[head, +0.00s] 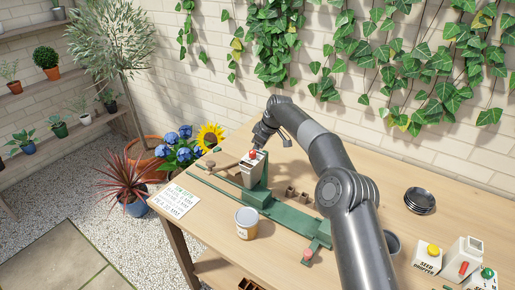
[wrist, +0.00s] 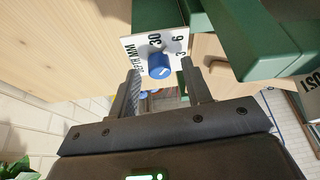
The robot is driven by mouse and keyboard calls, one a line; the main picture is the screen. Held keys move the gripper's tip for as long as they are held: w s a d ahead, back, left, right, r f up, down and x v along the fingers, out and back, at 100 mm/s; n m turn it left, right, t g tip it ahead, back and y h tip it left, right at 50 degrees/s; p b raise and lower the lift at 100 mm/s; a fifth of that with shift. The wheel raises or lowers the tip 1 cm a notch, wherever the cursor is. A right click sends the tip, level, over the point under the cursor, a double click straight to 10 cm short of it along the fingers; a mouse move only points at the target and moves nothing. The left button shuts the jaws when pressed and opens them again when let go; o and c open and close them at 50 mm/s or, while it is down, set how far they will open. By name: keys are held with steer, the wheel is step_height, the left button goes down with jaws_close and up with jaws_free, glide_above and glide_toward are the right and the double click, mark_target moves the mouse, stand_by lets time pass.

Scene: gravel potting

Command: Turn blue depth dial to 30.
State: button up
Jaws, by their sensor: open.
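The blue depth dial (wrist: 159,65) sits on a white plate (wrist: 133,48) marked "DEPTH MM", with 30 and other numbers printed around the dial. The plate is on the green machine, and its print appears turned in the wrist view. My gripper (wrist: 161,76) is open, with one finger on each side of the dial in the picture. I cannot tell whether the fingers touch it. I cannot read the dial's setting clearly. In the head view the green machine (head: 255,197) stands on the table and the dial is hidden.
A white hopper (head: 251,176) with a red knob is on the machine. A lidded tub (head: 247,223), a sign (head: 174,201) and small brown pots (head: 298,196) are nearby. Black saucers (head: 420,200) and white containers (head: 462,258) stand at the right of the wooden table (head: 395,178).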

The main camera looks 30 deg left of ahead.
steer(key=shift+f, duration=0.15)
steer(key=shift+c, duration=0.3)
jaws_close()
steer(key=shift+a+n, duration=0.1)
steer(key=shift+n, duration=0.2)
steer(key=shift+n+g, duration=0.3)
steer(key=shift+n, duration=0.2)
steer(key=shift+o, duration=0.3)
jaws_free()
